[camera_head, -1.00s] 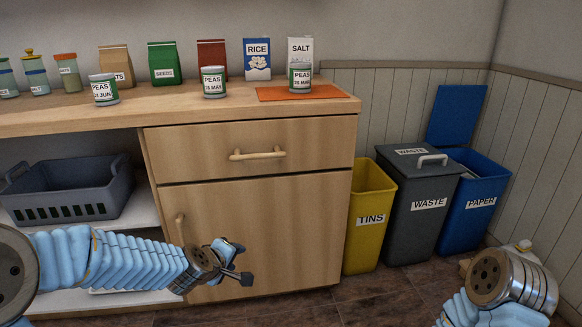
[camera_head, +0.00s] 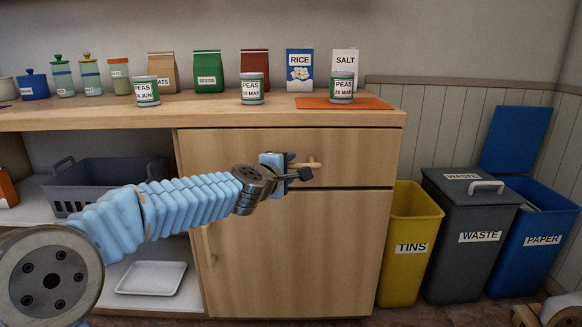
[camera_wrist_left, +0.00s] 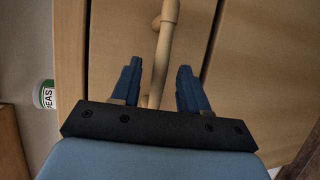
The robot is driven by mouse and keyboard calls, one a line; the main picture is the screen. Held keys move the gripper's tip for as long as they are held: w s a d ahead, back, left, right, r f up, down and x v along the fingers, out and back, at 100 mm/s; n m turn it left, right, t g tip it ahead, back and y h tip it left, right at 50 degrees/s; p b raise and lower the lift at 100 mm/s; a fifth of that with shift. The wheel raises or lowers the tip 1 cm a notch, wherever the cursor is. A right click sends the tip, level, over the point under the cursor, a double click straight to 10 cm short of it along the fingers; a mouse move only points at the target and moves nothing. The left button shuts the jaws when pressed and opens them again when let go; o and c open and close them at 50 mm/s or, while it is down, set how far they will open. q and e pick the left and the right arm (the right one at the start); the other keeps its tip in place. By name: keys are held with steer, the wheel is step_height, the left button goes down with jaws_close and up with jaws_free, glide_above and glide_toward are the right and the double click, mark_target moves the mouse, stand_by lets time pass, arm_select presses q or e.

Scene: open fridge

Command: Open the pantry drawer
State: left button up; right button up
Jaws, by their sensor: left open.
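The wooden pantry drawer (camera_head: 230,150) is shut, at the top of the cabinet under the worktop. Its bar handle (camera_head: 313,163) is partly hidden behind my left gripper (camera_head: 296,169) in the head view. In the left wrist view the handle (camera_wrist_left: 164,45) runs between the two blue fingers of my left gripper (camera_wrist_left: 158,85). The fingers are open, one on each side of the bar, with gaps visible on both sides. My right gripper is out of the head view.
Several jars, bags and three peas tins (camera_head: 252,88) stand on the worktop. A cabinet door (camera_head: 300,250) is below the drawer. A grey basket (camera_head: 105,180) sits on the open shelf at left. Yellow (camera_head: 408,245), grey (camera_head: 465,240) and blue bins stand at right.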

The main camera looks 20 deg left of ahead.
arm_select(q)
steer(key=shift+x, duration=1.1)
jaws_close()
